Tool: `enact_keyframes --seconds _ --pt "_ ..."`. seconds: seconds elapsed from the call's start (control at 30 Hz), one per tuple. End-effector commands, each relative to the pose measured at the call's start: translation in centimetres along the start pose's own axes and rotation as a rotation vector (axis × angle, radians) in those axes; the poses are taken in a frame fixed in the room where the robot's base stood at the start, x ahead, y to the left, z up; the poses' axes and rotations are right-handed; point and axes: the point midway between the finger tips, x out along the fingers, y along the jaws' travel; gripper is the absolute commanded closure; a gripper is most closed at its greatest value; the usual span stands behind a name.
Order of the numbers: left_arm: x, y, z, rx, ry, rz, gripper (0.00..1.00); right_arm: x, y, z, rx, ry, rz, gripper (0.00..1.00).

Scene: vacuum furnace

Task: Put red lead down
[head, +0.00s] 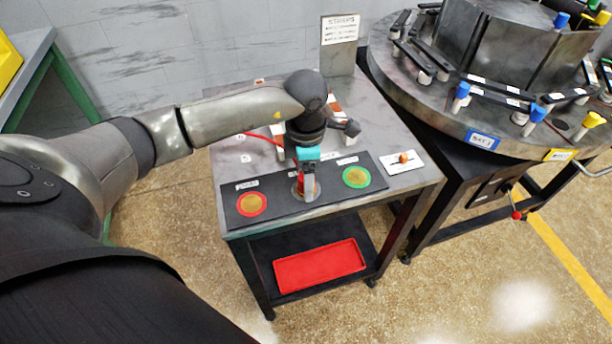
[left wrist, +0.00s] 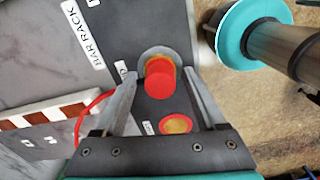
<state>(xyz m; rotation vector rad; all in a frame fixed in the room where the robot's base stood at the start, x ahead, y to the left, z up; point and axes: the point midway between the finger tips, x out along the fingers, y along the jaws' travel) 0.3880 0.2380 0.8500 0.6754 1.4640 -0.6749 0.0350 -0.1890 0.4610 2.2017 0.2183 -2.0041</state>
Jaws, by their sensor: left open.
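The red lead's plug (left wrist: 160,82) is a short red cylinder, standing over the middle pad (left wrist: 155,53), a grey ring with a yellowish centre on the black panel (head: 330,180). Its red cable (head: 262,137) lies to the left and also shows in the left wrist view (left wrist: 88,112). My left gripper (head: 306,195) points down at this pad. In the left wrist view, my left gripper's fingers (left wrist: 160,88) are open, one on each side of the plug, with gaps showing. The head view mostly hides the plug behind the gripper.
A red-ringed pad (head: 252,204) lies left of the gripper and a green-ringed pad (head: 356,177) right. A white plate with an orange knob (head: 403,159) is farther right. A red tray (head: 320,266) sits on the lower shelf. A round furnace table (head: 450,105) stands at right.

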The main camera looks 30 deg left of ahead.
Motion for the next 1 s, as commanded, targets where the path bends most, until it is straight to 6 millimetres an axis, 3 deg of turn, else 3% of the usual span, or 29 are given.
enact_keyframes --seconds 0.17,0.4,0.6,0.77,1.0 --pt "-2.4 0.1 0.1 0.001 -0.003 0.005 0.27 -0.7 0.0 -0.1 -0.001 0.000 0.000 0.50" --pt "-7.7 0.1 0.1 0.001 -0.003 0.004 0.27 -1.6 0.0 -0.2 -0.001 0.000 0.000 0.50" --pt "-11.0 0.0 0.0 0.000 -0.001 0.002 0.27 -2.1 0.0 -0.2 -0.002 -0.001 0.000 0.50" --pt "-12.1 0.0 0.0 0.001 0.000 0.001 0.27 -2.2 0.0 -0.2 -0.002 -0.001 -0.001 0.50" --pt "-12.2 0.0 0.0 0.000 0.000 0.000 0.27 -2.2 0.0 -0.2 -0.002 -0.002 -0.001 0.50"
